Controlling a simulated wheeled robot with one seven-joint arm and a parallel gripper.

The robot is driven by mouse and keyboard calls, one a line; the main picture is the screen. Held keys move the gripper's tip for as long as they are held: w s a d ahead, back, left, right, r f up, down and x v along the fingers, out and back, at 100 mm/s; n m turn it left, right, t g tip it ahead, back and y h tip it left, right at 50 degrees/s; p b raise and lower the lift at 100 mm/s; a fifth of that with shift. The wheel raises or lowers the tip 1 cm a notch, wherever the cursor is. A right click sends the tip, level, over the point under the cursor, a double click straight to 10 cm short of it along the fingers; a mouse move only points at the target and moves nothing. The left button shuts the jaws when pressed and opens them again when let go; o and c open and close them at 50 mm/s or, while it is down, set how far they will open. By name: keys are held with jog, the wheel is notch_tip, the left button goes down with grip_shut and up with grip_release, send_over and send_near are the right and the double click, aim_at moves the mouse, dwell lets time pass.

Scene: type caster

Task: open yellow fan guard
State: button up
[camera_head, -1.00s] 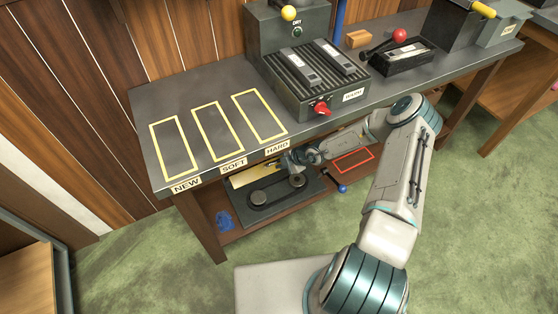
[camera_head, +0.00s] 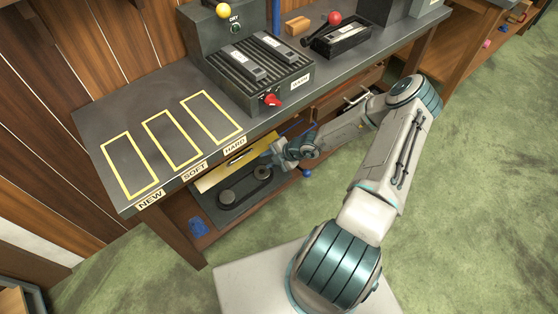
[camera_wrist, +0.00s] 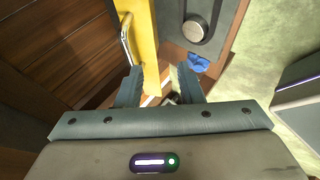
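The yellow guard (camera_head: 226,170) is a flat panel at the back of the dark base plate on the bench's lower shelf, behind two round dark pulleys (camera_head: 228,197). It looks tilted up, and its far end is near my gripper (camera_head: 273,158). In the wrist view the yellow guard (camera_wrist: 146,45) runs down toward my gripper (camera_wrist: 160,80), with a metal bar handle (camera_wrist: 126,36) along its left side. The two fingers are apart, with part of the yellow panel showing beyond the gap. Contact with the guard cannot be told.
The bench top (camera_head: 120,108) with yellow outlines overhangs the shelf. A ribbed dark machine with a red knob (camera_head: 271,99) stands on it. A blue ball knob (camera_head: 306,173) is below my wrist. A bench leg (camera_head: 185,230) stands at the front left. Green floor is clear at right.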

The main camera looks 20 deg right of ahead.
aim_at(237, 164)
jog(key=shift+s+d, duration=0.6)
jog(key=shift+d, duration=0.2)
jog(key=shift+s+d, duration=0.6)
jog(key=shift+d, duration=0.15)
jog(key=shift+a+f, duration=0.15)
jog(key=shift+f, duration=0.05)
jog(key=c, duration=0.7)
jog(key=a+f+m+t+y+b, duration=0.1)
jog(key=a+f+b, duration=0.1)
jog(key=a+f+y+b, duration=0.1)
jog(key=a+b, duration=0.1)
jog(key=b, duration=0.1)
jog(key=a+f+m+t+y+b, duration=0.1)
jog(key=a+f+y+b, duration=0.1)
jog(key=a, duration=0.1)
jog(key=shift+w+f+m+t+b, duration=0.3)
jog(key=shift+w+b, duration=0.05)
grip_shut()
jog(key=s+a+f+m+t+h+b, duration=0.1)
jog(key=s+f+m+t+b, duration=0.1)
jog(key=f+m+t+b, duration=0.45)
jog(key=s+f+m+t+h+b, duration=0.1)
jog(key=s+f+m+t+b, duration=0.15)
jog(key=m+t+b, duration=0.75)
jog(key=b+x, duration=0.2)
jog(key=x, duration=1.2)
jog(key=shift+w+m+h, duration=0.25)
jog(key=shift+m+h, duration=0.05)
jog(key=shift+m, duration=0.05)
